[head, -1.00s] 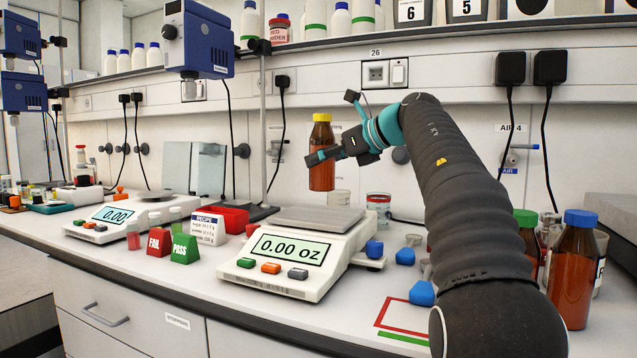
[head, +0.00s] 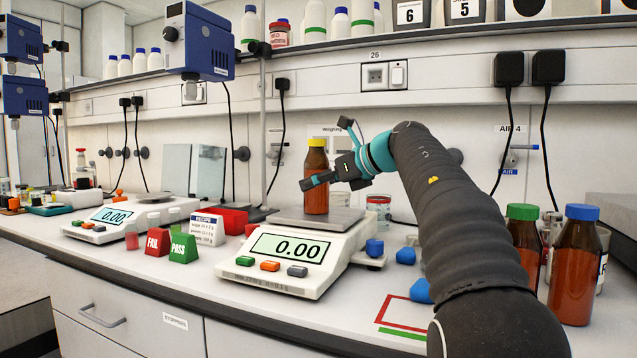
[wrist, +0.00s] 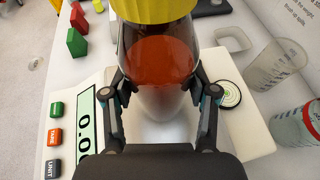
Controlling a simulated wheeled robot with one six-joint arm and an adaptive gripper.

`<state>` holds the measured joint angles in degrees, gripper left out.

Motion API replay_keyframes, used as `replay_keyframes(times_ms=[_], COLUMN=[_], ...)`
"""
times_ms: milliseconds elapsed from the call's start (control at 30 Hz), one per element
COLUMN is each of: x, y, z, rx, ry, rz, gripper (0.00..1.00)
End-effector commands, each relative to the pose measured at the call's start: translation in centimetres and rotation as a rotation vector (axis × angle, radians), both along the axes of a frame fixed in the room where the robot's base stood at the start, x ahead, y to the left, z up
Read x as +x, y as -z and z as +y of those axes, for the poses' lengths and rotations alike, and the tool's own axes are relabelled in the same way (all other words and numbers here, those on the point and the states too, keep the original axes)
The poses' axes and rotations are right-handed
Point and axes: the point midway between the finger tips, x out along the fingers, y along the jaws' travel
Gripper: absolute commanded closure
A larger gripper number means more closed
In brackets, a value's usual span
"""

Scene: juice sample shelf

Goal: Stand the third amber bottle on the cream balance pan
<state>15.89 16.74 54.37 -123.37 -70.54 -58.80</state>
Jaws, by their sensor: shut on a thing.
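The amber bottle with the yellow cap (head: 316,158) is upright over the grey pan (head: 345,220) of the cream balance (head: 270,283). Its base is at or just above the pan; I cannot tell whether it touches. My gripper (head: 318,182) is shut on the bottle's body from the right. In the wrist view, both fingers (wrist: 165,92) close on the sides of the amber bottle (wrist: 160,62), and the balance shows beneath. The balance display (head: 290,248) reads 0.00. Two more amber bottles, with a green cap (head: 523,212) and a blue cap (head: 582,214), stand at right.
A second balance (head: 112,217) stands at left. Blue pieces (head: 405,256) lie to the right.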

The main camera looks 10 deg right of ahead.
Motion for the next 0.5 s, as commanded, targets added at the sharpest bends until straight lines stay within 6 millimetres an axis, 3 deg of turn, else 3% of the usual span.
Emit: replay_keyframes(times_ms=[33,100,500], x=[-0.01,0.0,0.0], y=[0.03,0.01,-0.54], z=[0.01,0.0,0.0], rx=[0.0,0.0,-0.001], ry=[0.0,0.0,0.0], rz=[0.0,0.0,-0.001], gripper=[0.34,0.17,0.17])
